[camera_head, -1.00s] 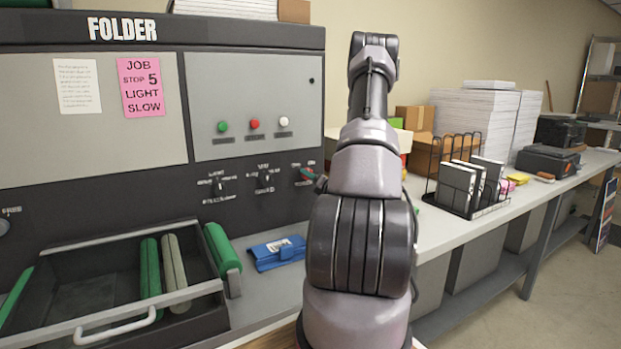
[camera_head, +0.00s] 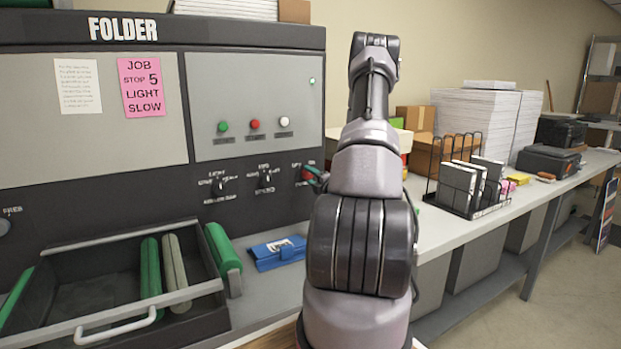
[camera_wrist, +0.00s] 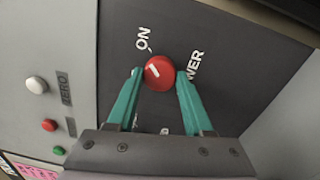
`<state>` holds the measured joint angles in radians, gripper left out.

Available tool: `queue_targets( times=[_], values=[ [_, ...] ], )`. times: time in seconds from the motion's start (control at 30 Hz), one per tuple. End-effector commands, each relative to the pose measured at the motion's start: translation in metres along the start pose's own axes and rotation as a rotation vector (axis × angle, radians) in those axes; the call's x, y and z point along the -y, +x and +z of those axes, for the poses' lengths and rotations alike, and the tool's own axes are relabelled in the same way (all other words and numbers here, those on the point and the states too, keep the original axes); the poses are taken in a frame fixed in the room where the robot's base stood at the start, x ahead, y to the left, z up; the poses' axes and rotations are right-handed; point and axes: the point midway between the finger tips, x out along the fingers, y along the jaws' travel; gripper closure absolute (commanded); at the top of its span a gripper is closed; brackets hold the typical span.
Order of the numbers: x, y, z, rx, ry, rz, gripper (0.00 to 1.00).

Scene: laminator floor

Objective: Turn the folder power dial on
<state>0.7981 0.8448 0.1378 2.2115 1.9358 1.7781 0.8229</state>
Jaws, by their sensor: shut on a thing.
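The folder (camera_head: 160,110) is a large grey and black machine at the left in the head view. Its red power dial (camera_wrist: 158,73) is in the middle of the wrist view, on a dark panel lettered ON and, partly covered, POWER. A short white mark shows on the dial's face. My gripper (camera_wrist: 160,77) has its two green fingers on either side of the dial, shut on it. In the head view the dial (camera_head: 308,174) shows small beside my arm, which partly hides it.
Green, red and white buttons (camera_head: 284,122) are on the panel above two black dials (camera_head: 265,180). A black rack (camera_head: 470,190) stands on the bench to the right.

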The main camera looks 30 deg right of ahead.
Motion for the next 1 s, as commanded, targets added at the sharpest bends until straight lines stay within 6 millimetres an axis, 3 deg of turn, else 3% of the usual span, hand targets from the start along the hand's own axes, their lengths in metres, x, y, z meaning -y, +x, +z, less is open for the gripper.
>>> queue_targets(
  times=[0.53, 0.57, 0.63, 1.0],
  values=[
    [0.0015, -0.0012, 0.0006, 0.003, 0.027, -0.004, 1.00],
    [0.0015, -0.0012, 0.0006, 0.003, 0.027, -0.004, 0.45],
    [0.0014, -0.0011, 0.0005, 0.003, 0.027, -0.004, 0.19],
    [0.0007, -0.0035, 0.0004, 0.002, 0.025, -0.002, 0.19]
  ],
)
